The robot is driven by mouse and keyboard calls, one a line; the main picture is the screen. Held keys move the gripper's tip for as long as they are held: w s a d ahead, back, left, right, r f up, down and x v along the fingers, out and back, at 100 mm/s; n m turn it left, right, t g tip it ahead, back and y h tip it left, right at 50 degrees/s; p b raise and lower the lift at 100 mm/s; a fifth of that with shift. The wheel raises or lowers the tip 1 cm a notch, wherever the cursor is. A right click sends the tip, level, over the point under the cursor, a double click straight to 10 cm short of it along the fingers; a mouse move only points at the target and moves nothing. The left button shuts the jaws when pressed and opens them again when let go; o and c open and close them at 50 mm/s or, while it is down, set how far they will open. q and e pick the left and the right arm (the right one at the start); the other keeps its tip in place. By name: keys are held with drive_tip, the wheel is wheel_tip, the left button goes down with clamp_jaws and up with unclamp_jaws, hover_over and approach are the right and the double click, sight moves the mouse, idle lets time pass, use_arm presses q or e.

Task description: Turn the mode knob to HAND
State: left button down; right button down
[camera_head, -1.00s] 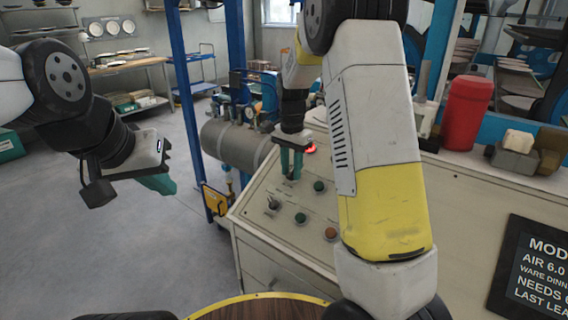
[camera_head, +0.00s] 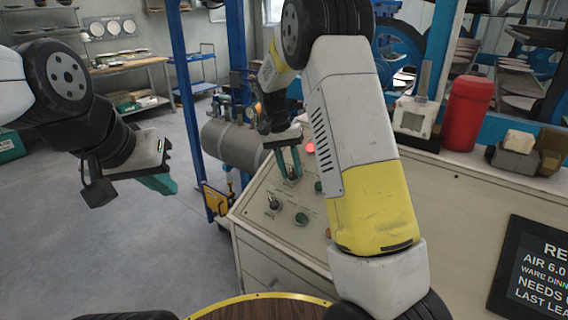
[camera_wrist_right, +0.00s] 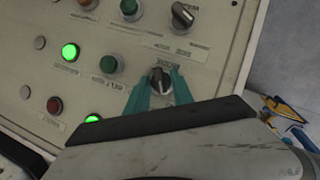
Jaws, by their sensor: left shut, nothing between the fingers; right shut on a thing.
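The mode knob (camera_wrist_right: 158,83) is a dark knob on the sloped beige control panel (camera_head: 262,222). In the right wrist view its pointer runs roughly up and down the picture, and a label that seems to read MODE sits just above it. My right gripper (camera_wrist_right: 161,75) has its two teal fingers on either side of this knob, shut on it. In the head view the right gripper (camera_head: 291,176) reaches down to the panel's upper left part, and its fingers partly hide the knob. My left gripper (camera_head: 160,183) is shut and empty, over the floor at left.
A second dark selector knob (camera_wrist_right: 183,15) is near the held one. Green buttons (camera_wrist_right: 109,64), lit green lamps (camera_wrist_right: 70,51) and a red button (camera_wrist_right: 54,105) share the panel.

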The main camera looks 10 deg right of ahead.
drive_tip(key=shift+a+n+h, duration=0.15)
drive_tip(key=shift+n+h, duration=0.45)
drive_tip(key=shift+n, duration=0.6)
drive_tip(key=c, duration=1.4)
unclamp_jaws()
drive_tip(key=shift+c, duration=0.2)
drive_tip(key=v, duration=0.7)
drive_tip(key=shift+w+a+r, duration=0.15)
drive_tip(key=shift+a+r, duration=0.05)
drive_tip(key=shift+r, duration=0.05)
